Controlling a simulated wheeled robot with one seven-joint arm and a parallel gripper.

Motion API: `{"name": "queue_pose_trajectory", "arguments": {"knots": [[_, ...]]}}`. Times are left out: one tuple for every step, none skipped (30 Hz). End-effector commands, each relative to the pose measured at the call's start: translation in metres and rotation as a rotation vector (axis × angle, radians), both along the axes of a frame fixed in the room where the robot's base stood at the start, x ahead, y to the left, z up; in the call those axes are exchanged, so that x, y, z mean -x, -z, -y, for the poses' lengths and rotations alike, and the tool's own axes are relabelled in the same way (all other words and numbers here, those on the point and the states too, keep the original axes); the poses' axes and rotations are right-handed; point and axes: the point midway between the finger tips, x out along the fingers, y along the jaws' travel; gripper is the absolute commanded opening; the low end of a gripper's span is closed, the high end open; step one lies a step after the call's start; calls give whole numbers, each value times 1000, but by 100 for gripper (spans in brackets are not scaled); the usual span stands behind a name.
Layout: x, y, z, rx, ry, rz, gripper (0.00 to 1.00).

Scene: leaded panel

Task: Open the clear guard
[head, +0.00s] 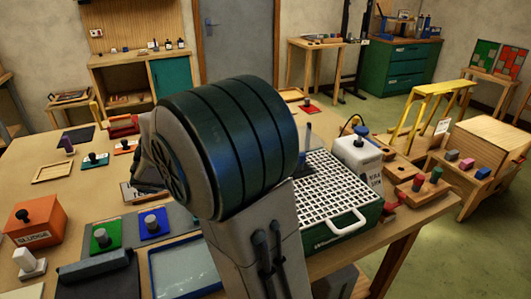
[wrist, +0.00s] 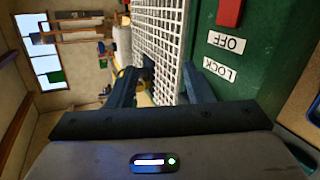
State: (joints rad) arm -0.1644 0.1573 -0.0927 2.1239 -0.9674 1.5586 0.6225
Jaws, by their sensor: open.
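A green machine (head: 345,228) with a white grid top (head: 330,190) and a white front handle stands at the table's right side. In the wrist view, the machine's green face (wrist: 255,70) bears a red switch and labels reading OFF and LOCK, and the white grid (wrist: 160,35) runs beyond my fingers. My gripper (wrist: 160,82) is open, with nothing seen held between its fingers. My arm hides it in the head view.
Left on the table are an orange box (head: 37,232), green and blue knobbed blocks, and a framed pale pane (head: 185,268). A yellow rack (head: 425,110) stands beyond.

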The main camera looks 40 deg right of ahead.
Motion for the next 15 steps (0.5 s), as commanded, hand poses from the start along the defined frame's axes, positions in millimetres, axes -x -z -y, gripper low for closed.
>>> {"name": "queue_pose_trajectory", "arguments": {"knots": [[-15,1,2,90,-9,-10,46],[-22,-2,3,144,-12,-7,46],[-32,-5,4,209,-17,-3,46],[-38,-7,5,253,-24,2,46],[-44,-9,5,294,-29,7,46],[-51,-11,4,341,-36,13,46],[-56,-13,4,370,-41,18,46],[-59,-14,4,397,-46,23,46],[-64,-16,3,424,-51,29,46],[-66,-17,3,441,-55,32,46],[-68,-17,3,453,-56,35,46],[-69,-18,4,466,-58,38,46],[-69,-19,5,471,-59,39,46],[-69,-20,7,475,-60,39,46],[-68,-20,11,475,-59,40,46]]}}
